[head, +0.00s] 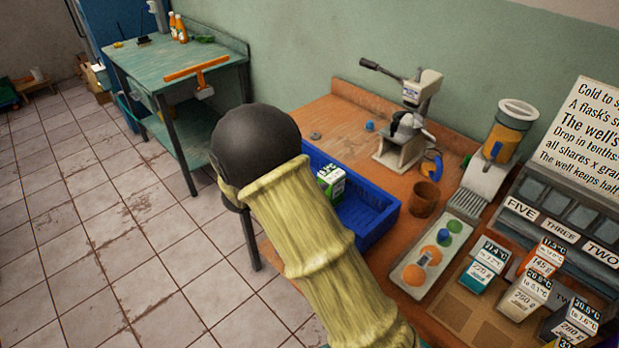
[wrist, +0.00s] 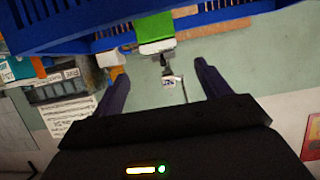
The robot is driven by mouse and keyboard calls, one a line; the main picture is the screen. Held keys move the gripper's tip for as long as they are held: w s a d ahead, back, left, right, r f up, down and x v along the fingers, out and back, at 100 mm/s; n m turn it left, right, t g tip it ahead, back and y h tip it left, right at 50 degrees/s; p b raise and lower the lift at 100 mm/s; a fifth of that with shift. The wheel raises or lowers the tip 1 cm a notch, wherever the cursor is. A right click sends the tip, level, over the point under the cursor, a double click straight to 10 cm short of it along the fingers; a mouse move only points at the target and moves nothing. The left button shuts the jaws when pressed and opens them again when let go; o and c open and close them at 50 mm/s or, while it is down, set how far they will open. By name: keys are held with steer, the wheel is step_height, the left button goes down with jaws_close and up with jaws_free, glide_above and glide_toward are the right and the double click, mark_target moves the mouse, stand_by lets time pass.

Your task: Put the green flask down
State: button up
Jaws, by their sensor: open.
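The green flask (head: 332,183), a small green and white block with a printed label, stands in the blue crate (head: 376,234) on the orange-brown table. My arm hides part of the crate's left side. In the wrist view the green flask (wrist: 155,28) shows at the top, against the blue crate (wrist: 60,27). My gripper (wrist: 162,72) is open, its two dark fingers spread apart. The flask lies beyond the fingertips in that picture, and nothing is held between them. The gripper is hidden behind my arm in the head view.
Right of the crate are a brown cup (head: 425,199), a tray with coloured discs (head: 432,256) and several labelled flasks, including a teal one (head: 483,265). A lever press (head: 405,135) and a yellow-topped machine (head: 503,140) stand behind. A green table (head: 180,70) is at back left.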

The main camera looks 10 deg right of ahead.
stand_by(0.3)
steer(key=w+r+n+t+y, duration=0.1)
steer(key=w+d+r+n+y, duration=0.1)
steer(key=y, duration=0.1)
steer(key=shift+d+t+y, duration=0.1)
steer(key=shift+t+y, duration=0.2)
steer(key=shift+t, duration=0.1)
steer(key=shift+r+n+y, duration=0.25)
steer(key=shift+n+y, duration=0.35)
steer(key=shift+y, duration=0.4)
steer(key=s+d+n+g+y, duration=0.2)
steer(key=s+d+n+g, duration=0.1)
steer(key=s, duration=0.9)
steer(key=s+d+f+n+g+y, duration=0.1)
steer(key=s+d+n+g+y, duration=0.2)
steer(key=s, duration=1)
steer(key=shift+s+n+g, duration=0.2)
steer(key=shift+n+g, duration=0.4)
steer(key=shift+n, duration=0.2)
